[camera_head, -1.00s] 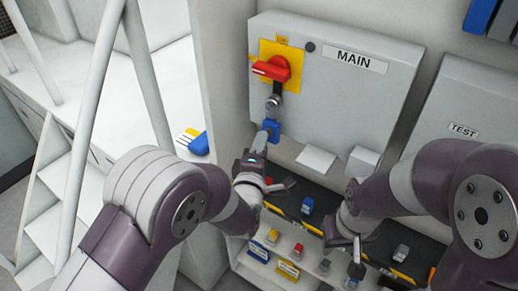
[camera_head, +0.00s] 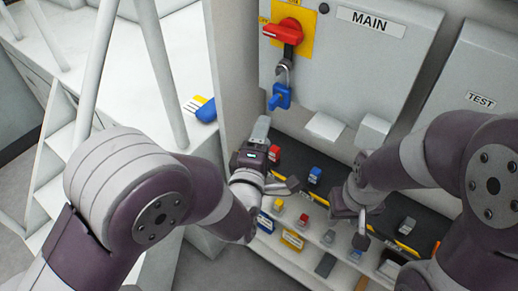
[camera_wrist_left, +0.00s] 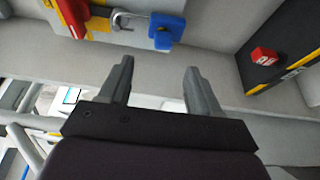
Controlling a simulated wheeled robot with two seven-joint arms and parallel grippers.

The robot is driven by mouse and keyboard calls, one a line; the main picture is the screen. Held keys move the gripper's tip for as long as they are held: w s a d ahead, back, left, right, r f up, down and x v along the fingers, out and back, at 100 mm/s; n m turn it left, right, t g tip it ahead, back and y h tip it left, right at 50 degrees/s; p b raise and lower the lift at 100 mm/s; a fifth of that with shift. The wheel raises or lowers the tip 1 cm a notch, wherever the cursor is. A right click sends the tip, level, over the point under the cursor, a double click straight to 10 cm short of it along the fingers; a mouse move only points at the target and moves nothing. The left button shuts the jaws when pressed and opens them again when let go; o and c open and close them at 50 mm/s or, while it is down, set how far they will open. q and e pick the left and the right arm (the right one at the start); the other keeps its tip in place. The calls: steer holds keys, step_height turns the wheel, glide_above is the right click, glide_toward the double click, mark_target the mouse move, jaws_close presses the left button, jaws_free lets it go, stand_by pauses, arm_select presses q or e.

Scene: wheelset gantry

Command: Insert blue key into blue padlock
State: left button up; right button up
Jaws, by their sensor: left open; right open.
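The blue padlock (camera_head: 284,91) hangs by its shackle below the red switch handle on the MAIN box. It also shows at the top of the left wrist view (camera_wrist_left: 172,24). A blue piece (camera_head: 273,103) that looks like the blue key sticks out from the padlock's lower front; how deep it sits I cannot tell. My left gripper (camera_head: 262,128) is open and empty, below and apart from the padlock. It also shows in the left wrist view (camera_wrist_left: 160,78), with nothing between its fingers. My right gripper (camera_head: 364,226) is open over the shelf's front, its fingers partly hidden.
The black shelf below holds a red padlock (camera_head: 274,153), a blue item (camera_head: 315,174) and a grey item (camera_head: 407,224). Several small coloured items line the lower ledge (camera_head: 318,240). The red handle (camera_head: 283,31) is above the padlock. The TEST box (camera_head: 478,98) stands right.

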arm_select(q)
steer(key=v, duration=0.4)
stand_by(1.1)
steer(key=s+f+m+g, duration=0.6)
steer(key=f+m+g, duration=0.45)
steer(key=m, duration=0.25)
steer(key=s+a+r+m+g+y+p, duration=0.1)
steer(key=s+a+r+g+y+p, duration=0.1)
steer(key=a, duration=0.7)
steer(key=s+a+r+m+g+y+p, duration=0.1)
steer(key=s+a+r+g+y+p, duration=0.1)
steer(key=a, duration=0.7)
steer(key=shift+r+m+g, duration=0.3)
steer(key=shift+r+g, duration=0.1)
steer(key=shift+g, duration=0.45)
